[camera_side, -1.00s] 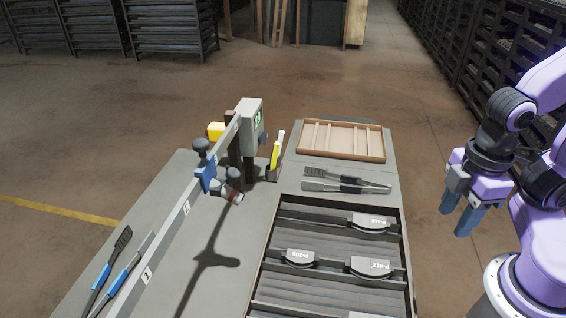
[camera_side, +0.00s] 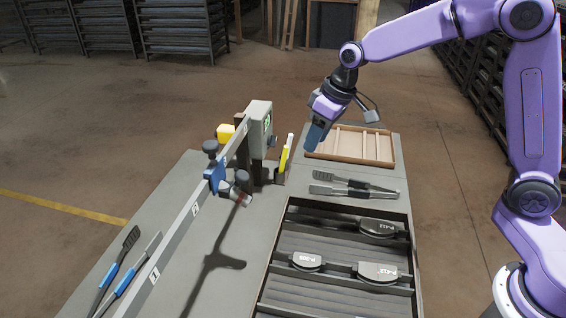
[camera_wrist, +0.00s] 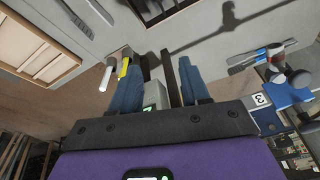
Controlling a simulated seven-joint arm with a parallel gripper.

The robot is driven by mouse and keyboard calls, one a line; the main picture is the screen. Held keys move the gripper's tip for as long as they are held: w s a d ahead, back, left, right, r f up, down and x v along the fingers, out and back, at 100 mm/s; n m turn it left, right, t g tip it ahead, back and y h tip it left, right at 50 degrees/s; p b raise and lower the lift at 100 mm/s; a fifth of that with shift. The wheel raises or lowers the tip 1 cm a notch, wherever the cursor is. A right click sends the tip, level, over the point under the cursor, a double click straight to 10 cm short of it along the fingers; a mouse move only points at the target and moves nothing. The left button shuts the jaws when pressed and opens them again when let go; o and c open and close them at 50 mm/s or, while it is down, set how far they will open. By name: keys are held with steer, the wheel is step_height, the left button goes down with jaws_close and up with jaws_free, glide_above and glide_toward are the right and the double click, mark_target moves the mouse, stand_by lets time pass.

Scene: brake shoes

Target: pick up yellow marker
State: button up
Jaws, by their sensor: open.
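The yellow marker (camera_side: 284,158) stands upright, leaning slightly, in a small dark holder (camera_side: 270,175) beside the grey gauge box, with a white marker next to it. In the wrist view the yellow marker (camera_wrist: 124,67) shows just left of my left finger's tip, with the white marker (camera_wrist: 106,76) further left. My gripper (camera_side: 314,142) is open and empty, above and to the right of the markers in the side view. In the wrist view my gripper (camera_wrist: 158,64) shows its two blue fingers spread apart. The lower ends of the markers are hidden in the holder.
The grey gauge box (camera_side: 260,118) and the long ruled beam (camera_side: 185,223) stand close left of the holder. A wooden divided tray (camera_side: 350,146) lies right, with dark tongs (camera_side: 352,187) in front. A black tray (camera_side: 410,270) holds several brake shoes.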

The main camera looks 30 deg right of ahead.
steer(key=w+d+f+m+t, duration=0.1)
steer(key=w+d, duration=0.2)
steer(key=w, duration=0.3)
steer(key=w+d+f+m, duration=0.1)
steer(key=w+d, duration=0.2)
steer(key=w, duration=0.2)
glide_toward(283, 164)
step_height(283, 164, down, 2)
steer(key=w, duration=0.1)
steer(key=shift+m, duration=0.3)
steer(key=shift+x, duration=2.7)
steer(key=shift+w, duration=0.1)
jaws_close()
